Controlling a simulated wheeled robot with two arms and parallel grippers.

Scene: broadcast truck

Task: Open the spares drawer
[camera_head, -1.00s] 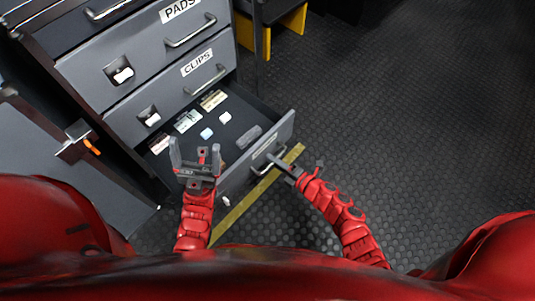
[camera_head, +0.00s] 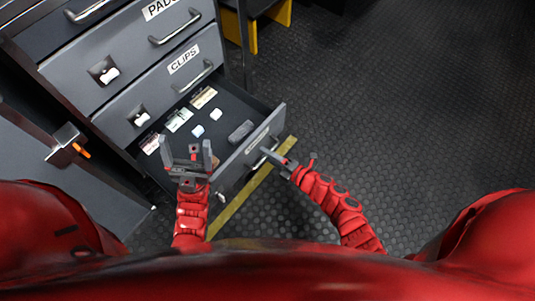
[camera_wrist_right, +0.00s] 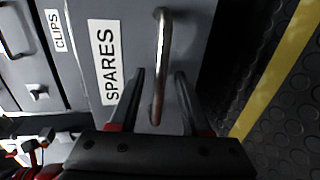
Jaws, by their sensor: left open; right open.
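The spares drawer (camera_head: 228,118) is pulled out of the grey cabinet, low down, and its inside shows. Its front carries a SPARES label (camera_wrist_right: 108,62) and a metal bar handle (camera_wrist_right: 162,45). My right gripper (camera_wrist_right: 160,76) is open, with one finger on each side of the handle's lower part in the right wrist view. In the head view my right gripper (camera_head: 276,156) is at the drawer front. My left gripper (camera_head: 187,151) is open and empty, pointing up, and in the picture it covers the near left end of the drawer.
The drawer holds a dark block (camera_head: 241,131), small white pieces (camera_head: 216,114) and cards (camera_head: 179,120). The closed CLIPS drawer (camera_head: 165,85) is above it. A yellow floor stripe (camera_head: 252,188) runs by the drawer front. Open dark floor (camera_head: 400,130) lies to the right.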

